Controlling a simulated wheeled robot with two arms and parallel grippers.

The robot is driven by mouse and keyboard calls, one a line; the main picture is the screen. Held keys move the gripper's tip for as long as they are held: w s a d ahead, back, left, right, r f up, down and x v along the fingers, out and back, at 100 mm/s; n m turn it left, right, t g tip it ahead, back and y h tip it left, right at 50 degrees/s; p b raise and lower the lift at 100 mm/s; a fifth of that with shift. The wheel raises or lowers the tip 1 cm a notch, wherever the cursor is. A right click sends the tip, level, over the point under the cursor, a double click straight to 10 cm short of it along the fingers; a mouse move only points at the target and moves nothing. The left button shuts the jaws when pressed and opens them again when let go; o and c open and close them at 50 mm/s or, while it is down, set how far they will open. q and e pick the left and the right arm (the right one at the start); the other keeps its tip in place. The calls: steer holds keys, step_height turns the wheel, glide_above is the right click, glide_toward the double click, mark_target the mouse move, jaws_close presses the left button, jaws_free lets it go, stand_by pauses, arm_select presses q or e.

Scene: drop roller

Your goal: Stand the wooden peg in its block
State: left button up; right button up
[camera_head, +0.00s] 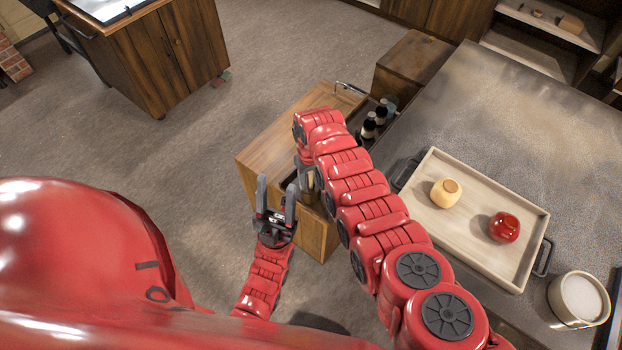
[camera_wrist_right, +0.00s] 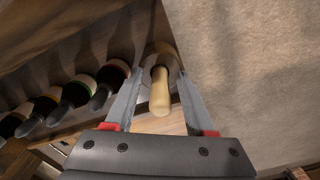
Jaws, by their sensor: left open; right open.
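A light wooden peg (camera_wrist_right: 160,92) points toward the camera in the right wrist view, with a wider, darker round part behind it. My right gripper (camera_wrist_right: 158,82) is open, with one finger on each side of the peg. I cannot tell whether either finger touches it. In the head view my right arm reaches down to the wooden cabinet and largely hides this spot. My left gripper (camera_head: 276,200) is open and empty over the floor in front of the cabinet. I cannot make out the peg's block with certainty in either view.
Several dark bottles (camera_wrist_right: 75,92) stand in a row left of the peg. The wooden cabinet (camera_head: 285,125) adjoins a grey counter (camera_head: 500,100).

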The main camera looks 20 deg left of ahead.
steer(key=shift+r+p, duration=0.3)
steer(key=shift+r, duration=0.05)
steer(key=shift+w, duration=0.1)
steer(key=shift+r, duration=0.7)
step_height(320, 180, up, 7)
steer(key=shift+f+b, duration=0.2)
steer(key=shift+b, duration=1)
steer(key=shift+r+p, duration=0.55)
steer(key=shift+r, duration=1.25)
